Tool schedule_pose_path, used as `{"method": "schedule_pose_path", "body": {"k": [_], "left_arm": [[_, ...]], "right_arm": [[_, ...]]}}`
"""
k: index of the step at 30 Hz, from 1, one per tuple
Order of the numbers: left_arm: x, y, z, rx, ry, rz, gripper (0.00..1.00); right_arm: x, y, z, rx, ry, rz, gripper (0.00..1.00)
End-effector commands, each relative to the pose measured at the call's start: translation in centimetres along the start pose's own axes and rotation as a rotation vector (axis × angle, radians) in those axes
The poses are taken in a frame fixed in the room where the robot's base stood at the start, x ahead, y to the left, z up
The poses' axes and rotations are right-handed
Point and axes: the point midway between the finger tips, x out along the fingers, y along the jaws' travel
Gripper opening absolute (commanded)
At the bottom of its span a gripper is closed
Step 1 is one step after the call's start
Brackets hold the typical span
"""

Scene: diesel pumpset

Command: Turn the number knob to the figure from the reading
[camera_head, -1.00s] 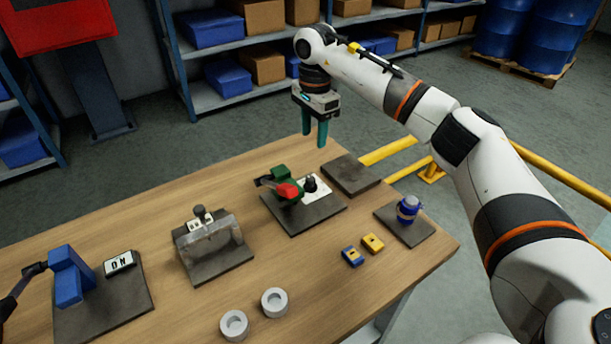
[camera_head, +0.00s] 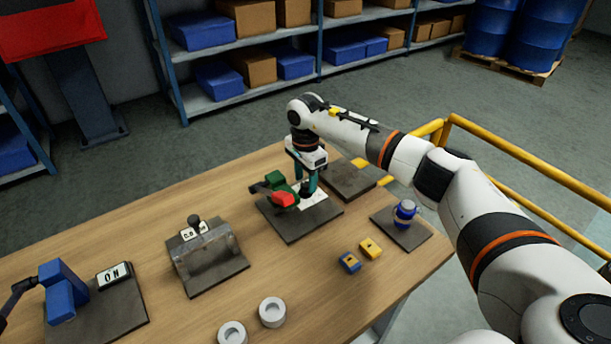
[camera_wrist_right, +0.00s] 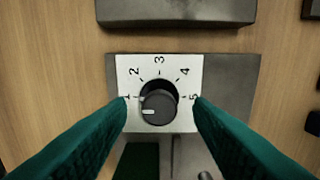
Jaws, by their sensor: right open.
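The number knob (camera_wrist_right: 158,103) is a dark round dial on a white plate (camera_wrist_right: 129,72) marked 1 to 5. Its white index line lies on the lower left of its face, near the 1. In the head view the white plate (camera_head: 316,200) shows beside the red and green part; the knob itself is hidden there by my gripper. My right gripper (camera_head: 305,188) is open and down at the plate. In the right wrist view its teal fingers (camera_wrist_right: 160,110) stand either side of the knob, apart from it. My left gripper is out of view.
A green and red part (camera_head: 281,190) stands close left of my right gripper. A bare dark pad (camera_head: 350,181) lies behind.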

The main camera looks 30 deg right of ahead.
Motion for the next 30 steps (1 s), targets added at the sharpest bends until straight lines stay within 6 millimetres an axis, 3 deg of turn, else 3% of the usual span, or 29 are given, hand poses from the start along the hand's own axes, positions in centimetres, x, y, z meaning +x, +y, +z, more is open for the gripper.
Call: {"method": "schedule_pose_path", "body": {"k": [11,19,30], "left_arm": [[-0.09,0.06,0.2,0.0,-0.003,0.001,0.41],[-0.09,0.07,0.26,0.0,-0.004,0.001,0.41],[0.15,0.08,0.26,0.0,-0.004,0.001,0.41]], "right_arm": [[0.55,0.01,0.0,0.0,0.0,0.001,0.45],[0.52,0.0,0.0,0.0,0.0,0.0,0.02],[0.53,0.02,0.0,0.063,0.0,0.001,0.02]]}}
